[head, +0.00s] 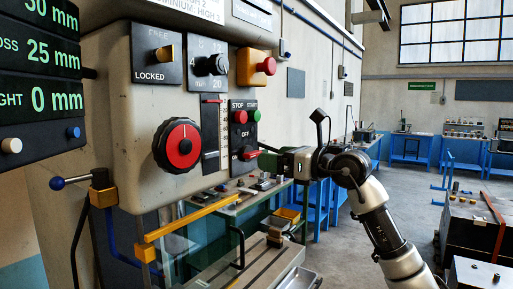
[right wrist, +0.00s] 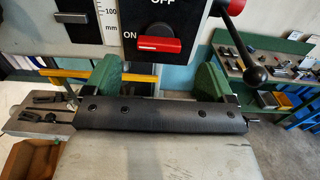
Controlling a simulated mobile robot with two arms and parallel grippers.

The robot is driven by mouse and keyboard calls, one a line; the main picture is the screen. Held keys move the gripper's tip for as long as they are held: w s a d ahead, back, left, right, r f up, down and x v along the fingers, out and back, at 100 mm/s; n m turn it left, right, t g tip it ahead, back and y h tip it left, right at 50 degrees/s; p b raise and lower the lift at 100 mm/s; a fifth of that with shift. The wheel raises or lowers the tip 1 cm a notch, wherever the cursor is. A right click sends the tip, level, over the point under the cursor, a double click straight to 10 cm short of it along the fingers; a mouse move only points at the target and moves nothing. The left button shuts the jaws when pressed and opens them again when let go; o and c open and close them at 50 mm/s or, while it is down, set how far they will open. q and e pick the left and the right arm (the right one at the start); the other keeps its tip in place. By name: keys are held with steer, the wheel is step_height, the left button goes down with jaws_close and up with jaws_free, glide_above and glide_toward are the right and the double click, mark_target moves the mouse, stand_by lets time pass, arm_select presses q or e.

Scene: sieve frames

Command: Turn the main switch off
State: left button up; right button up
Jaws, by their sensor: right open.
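The main switch (right wrist: 158,44) is a red handle on a dark plate, marked OFF above and ON at its left. The handle lies horizontal, level with the ON mark. In the head view the red switch (head: 250,154) sits low on the plate under the STOP and START buttons. My right gripper (right wrist: 157,80) is open, with its green fingers apart below and to either side of the handle, and nothing between them. My left gripper is out of view.
A red dial (head: 180,145) and a red emergency button (head: 266,66) are on the same machine housing. A black ball-ended lever (right wrist: 256,75) hangs right of the switch. A yellow bar (head: 195,217) runs below the housing.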

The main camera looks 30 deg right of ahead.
mark_target(257, 152)
steer(key=p+x, duration=0.2)
steer(key=x, duration=0.4)
steer(key=shift+s, duration=0.1)
steer(key=c, duration=0.9)
